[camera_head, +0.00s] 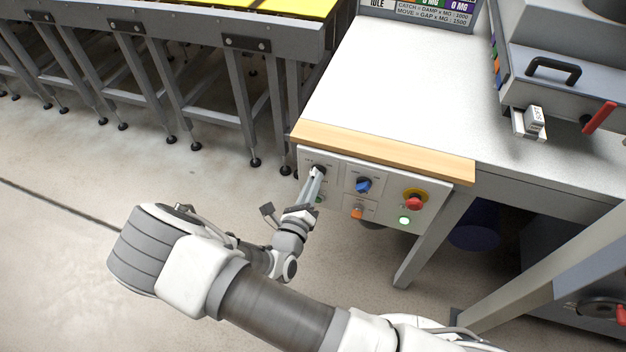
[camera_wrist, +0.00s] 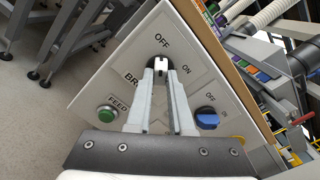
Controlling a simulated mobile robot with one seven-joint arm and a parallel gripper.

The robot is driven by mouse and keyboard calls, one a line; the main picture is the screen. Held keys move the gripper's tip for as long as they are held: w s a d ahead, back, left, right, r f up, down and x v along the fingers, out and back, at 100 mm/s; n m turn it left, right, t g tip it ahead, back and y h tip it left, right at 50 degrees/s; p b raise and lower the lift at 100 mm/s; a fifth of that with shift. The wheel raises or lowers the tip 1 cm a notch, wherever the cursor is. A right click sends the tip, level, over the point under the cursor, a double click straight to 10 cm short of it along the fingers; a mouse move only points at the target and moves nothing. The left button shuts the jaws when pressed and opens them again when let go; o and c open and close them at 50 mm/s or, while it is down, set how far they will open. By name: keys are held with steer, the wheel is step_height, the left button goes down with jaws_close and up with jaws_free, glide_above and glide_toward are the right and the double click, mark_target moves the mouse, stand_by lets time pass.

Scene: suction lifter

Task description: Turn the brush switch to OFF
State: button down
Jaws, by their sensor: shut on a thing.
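The brush switch is a dark knob (camera_wrist: 159,58) on a white control panel (camera_wrist: 112,82), with OFF printed above it and ON to its right in the wrist view. The brush label is partly hidden behind a finger. My gripper (camera_wrist: 160,70) is shut on the knob, one finger on each side. A white mark shows between the fingertips and looks roughly in line with OFF; its exact angle is hard to tell. In the head view my gripper (camera_head: 318,173) reaches the panel's upper left corner and mostly covers the knob.
A blue knob (camera_wrist: 207,118) sits to the right and a green button (camera_wrist: 107,113) at the lower left. The head view also shows an orange knob (camera_head: 357,212), a red emergency stop (camera_head: 414,202) and a wooden table edge (camera_head: 390,152) just above the panel.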

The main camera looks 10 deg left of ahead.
steer(key=shift+n, duration=0.3)
stand_by(0.4)
steer(key=c, duration=0.8)
jaws_free()
steer(key=s+a, duration=0.1)
steer(key=s, duration=1.6)
steer(key=shift+s+a+b, duration=0.15)
steer(key=shift+s+b, duration=0.05)
steer(key=shift+b, duration=0.2)
